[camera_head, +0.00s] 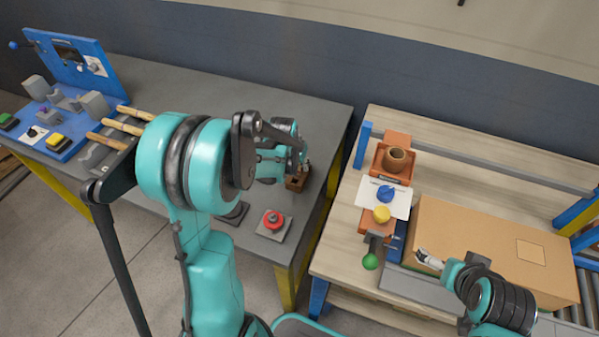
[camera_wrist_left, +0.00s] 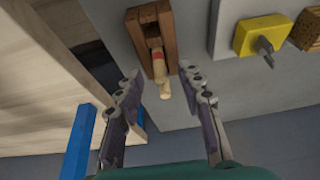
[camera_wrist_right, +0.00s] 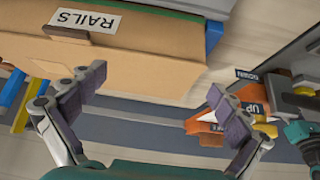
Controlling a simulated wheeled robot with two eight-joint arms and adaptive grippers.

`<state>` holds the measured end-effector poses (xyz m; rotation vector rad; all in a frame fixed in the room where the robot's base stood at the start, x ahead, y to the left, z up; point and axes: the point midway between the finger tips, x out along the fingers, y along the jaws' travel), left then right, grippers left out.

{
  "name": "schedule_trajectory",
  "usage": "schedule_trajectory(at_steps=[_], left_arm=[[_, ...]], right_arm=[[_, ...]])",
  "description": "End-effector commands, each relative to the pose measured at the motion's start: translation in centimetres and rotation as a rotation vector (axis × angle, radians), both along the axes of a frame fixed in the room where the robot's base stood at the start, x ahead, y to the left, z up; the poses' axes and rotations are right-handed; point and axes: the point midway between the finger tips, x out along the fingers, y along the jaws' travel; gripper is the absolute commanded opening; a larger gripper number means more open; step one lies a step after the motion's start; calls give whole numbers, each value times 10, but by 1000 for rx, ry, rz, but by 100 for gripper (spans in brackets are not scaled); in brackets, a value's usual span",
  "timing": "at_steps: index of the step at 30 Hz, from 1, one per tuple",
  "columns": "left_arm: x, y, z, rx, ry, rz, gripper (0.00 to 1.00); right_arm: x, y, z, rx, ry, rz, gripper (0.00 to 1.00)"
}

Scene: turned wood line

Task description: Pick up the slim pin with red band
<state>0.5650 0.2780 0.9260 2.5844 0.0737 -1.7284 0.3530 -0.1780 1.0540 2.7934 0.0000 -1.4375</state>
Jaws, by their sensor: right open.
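The slim pin with a red band (camera_wrist_left: 158,65) is pale wood and stands in a brown wooden holder (camera_wrist_left: 137,27) in the left wrist view. In the head view the holder (camera_head: 296,182) is near the right edge of the grey table, partly hidden by my left arm. My left gripper (camera_wrist_left: 160,78) is open, its fingers on either side of the pin's free end with gaps, and nothing is held. My right gripper (camera_wrist_right: 158,82) is open and empty; in the head view it is by the cardboard box (camera_head: 480,240).
The grey table (camera_head: 290,85) carries a red button (camera_head: 273,220), wooden-handled tools (camera_head: 122,127) and a blue fixture (camera_head: 75,65). The wooden bench (camera_head: 435,140) holds a brown cup (camera_head: 397,160), blue and yellow knobs and a green ball (camera_head: 370,262). A gap separates the tables.

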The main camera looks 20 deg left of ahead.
Motion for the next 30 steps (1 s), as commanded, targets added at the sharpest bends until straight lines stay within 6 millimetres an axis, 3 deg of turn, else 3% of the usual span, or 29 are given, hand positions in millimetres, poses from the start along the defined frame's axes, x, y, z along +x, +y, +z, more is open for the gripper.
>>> schedule_trajectory(at_steps=[1,6,14,19,30], left_arm=[[4,0,-12,0,0,0,38],[11,0,-28,0,0,0,38],[12,0,-29,0,0,0,38],[12,0,-29,0,0,0,2],[12,0,-28,0,-1,0,1]], right_arm=[[0,0,-8,0,0,0,100],[0,0,-13,0,0,0,100],[0,0,-12,0,0,0,100],[0,0,-12,0,0,0,100],[0,0,-12,0,0,0,100]])
